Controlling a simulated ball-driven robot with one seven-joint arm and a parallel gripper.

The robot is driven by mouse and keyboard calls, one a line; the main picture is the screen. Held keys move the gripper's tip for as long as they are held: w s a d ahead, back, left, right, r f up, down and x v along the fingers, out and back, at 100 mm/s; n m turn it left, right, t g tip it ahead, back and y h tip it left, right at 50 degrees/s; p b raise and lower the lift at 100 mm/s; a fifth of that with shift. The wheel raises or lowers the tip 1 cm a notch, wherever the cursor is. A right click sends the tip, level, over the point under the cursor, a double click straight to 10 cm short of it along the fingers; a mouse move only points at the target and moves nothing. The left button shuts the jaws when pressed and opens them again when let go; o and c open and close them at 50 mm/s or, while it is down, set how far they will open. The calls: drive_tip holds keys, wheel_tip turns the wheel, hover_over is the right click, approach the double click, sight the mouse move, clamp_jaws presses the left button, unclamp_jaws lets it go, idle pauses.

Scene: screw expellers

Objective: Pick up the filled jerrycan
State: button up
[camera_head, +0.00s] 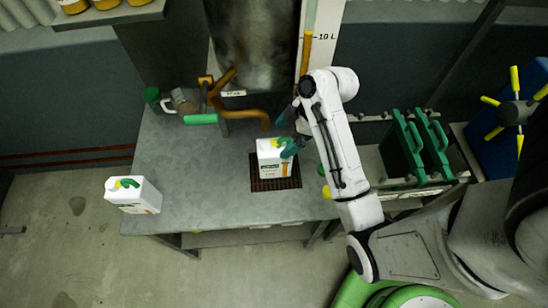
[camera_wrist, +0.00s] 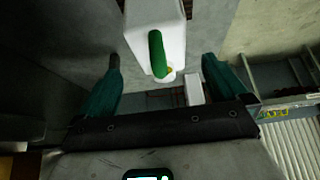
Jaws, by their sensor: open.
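A white jerrycan (camera_head: 268,163) with a green handle stands upright on a dark grate (camera_head: 259,185) in the table, below the orange spout. A second white jerrycan (camera_head: 134,197) with a green handle and a yellow cap is at the table's left edge. How full either is cannot be seen. My gripper (camera_head: 288,133) is open and empty, close above the jerrycan on the grate. In the wrist view, a jerrycan (camera_wrist: 172,22) and its green handle (camera_wrist: 157,54) show between the spread green fingers; no grip on it is visible.
Orange pipes (camera_head: 250,113) and a metal tank (camera_head: 250,45) stand behind the grate. Small containers (camera_head: 178,101) sit at the back left. The table's middle left (camera_head: 200,165) is clear.

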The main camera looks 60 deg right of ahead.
sight(275, 156)
drive_tip(key=p+x, duration=0.1)
drive_tip(key=x, duration=0.4)
drive_tip(key=shift+s, duration=0.15)
drive_tip(key=shift+c, duration=0.2)
drive_tip(key=shift+f, duration=0.1)
clamp_jaws()
idle(0.5)
